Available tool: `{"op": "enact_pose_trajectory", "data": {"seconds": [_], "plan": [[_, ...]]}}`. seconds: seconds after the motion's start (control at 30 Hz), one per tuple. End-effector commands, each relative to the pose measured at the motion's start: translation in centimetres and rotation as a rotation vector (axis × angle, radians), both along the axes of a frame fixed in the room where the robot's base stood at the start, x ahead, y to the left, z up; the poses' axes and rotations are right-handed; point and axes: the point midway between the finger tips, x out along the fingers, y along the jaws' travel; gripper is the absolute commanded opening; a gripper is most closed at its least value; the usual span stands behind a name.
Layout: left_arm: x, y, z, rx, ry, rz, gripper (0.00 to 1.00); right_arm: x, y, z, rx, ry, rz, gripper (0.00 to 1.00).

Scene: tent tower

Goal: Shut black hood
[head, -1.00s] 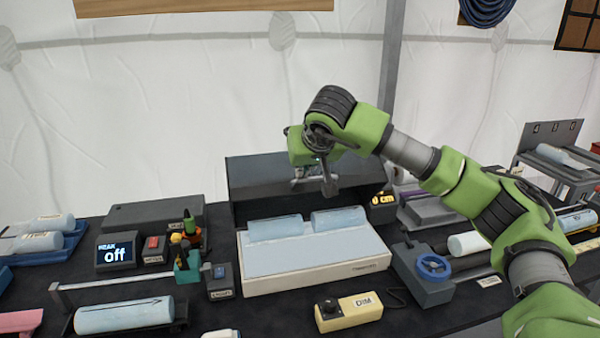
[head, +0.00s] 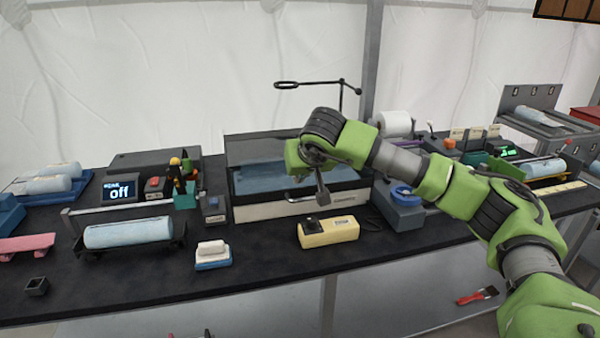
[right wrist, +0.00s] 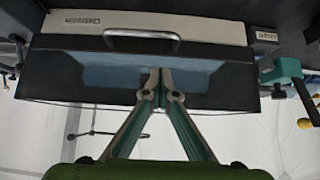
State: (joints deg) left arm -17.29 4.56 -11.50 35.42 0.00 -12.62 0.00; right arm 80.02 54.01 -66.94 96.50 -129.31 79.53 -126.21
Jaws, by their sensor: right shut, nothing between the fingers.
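The black hood (head: 265,152) is down over the white base (head: 265,211) at the middle of the bench in the head view. Pale blue shows through its window. In the right wrist view, the dark hood (right wrist: 60,75) meets the white base (right wrist: 190,27) with no gap that I can see. A metal handle (right wrist: 142,35) is at its front edge. My right gripper (head: 322,192) is shut and empty. Its fingertips (right wrist: 159,75) are over the hood's window, short of the handle; I cannot tell if they touch. My left gripper is out of view.
A cream box with a black knob (head: 328,232) stands in front of the base. A blue-wheeled grey box (head: 400,210) is close on the right. A teal pen cup (head: 186,195) and a roller stand (head: 130,233) are on the left. The front bench edge is mostly clear.

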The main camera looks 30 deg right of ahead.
Motion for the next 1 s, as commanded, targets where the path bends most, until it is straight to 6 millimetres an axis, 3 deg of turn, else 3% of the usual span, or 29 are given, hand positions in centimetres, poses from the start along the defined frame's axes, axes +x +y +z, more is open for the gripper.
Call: {"op": "enact_pose_trajectory", "data": {"seconds": [0.67,0.83,1.0], "plan": [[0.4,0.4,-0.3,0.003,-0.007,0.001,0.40,0.0,0.0,-0.5,0.001,0.000,0.001,0.00],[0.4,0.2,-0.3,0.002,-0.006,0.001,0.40,-1.2,0.4,1.0,0.001,-0.002,0.001,0.00],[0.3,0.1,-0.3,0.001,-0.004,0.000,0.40,-3.7,1.0,3.7,0.000,-0.005,0.003,0.00]]}}
